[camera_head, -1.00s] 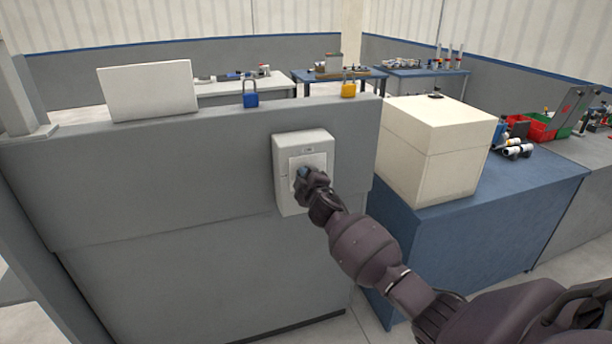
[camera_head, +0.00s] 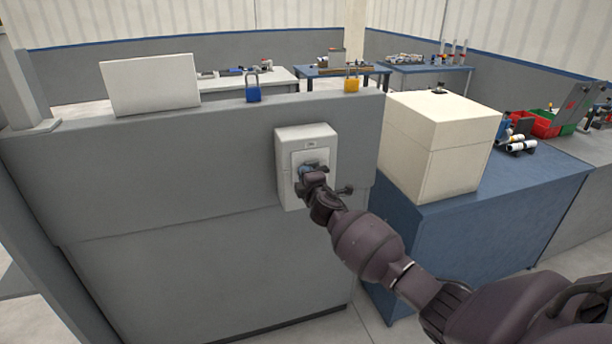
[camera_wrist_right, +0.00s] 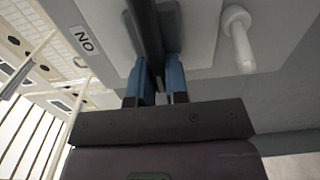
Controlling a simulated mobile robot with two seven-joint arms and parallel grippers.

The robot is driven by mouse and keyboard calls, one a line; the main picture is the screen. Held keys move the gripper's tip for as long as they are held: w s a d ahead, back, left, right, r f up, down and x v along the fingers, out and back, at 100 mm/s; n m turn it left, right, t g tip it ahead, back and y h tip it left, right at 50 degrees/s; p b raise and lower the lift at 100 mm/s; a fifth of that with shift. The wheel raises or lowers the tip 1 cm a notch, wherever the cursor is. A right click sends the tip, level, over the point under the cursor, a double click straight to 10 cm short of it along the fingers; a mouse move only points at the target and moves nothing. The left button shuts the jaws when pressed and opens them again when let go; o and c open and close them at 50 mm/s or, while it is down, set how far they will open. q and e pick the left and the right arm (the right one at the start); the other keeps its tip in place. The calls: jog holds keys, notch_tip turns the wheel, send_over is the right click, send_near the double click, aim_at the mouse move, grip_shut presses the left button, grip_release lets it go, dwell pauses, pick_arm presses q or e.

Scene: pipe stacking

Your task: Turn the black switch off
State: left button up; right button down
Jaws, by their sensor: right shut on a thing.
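The white switch box (camera_head: 288,154) is fixed to the grey panel, with a small label above its inner plate. My right gripper (camera_head: 310,170) is at the front of this box and hides the switch in the head view. In the right wrist view, the black switch (camera_wrist_right: 146,38) is a dark bar between the blue fingertips of my right gripper (camera_wrist_right: 160,82), which is shut on it. An "ON" label (camera_wrist_right: 84,40) shows beside the switch on the white box face (camera_wrist_right: 105,18). My left gripper is not in view.
A white peg (camera_wrist_right: 238,40) sticks out beside the switch. A blue padlock (camera_head: 253,93) and a yellow padlock (camera_head: 351,84) are at the panel's top edge. A large cream box (camera_head: 440,150) stands on the blue bench (camera_head: 480,220) to the right.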

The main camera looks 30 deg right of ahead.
jog(key=c, duration=1.1)
grip_release()
jog(key=v, duration=1)
jog(key=shift+s+a, duration=0.2)
jog(key=shift+s, duration=0.15)
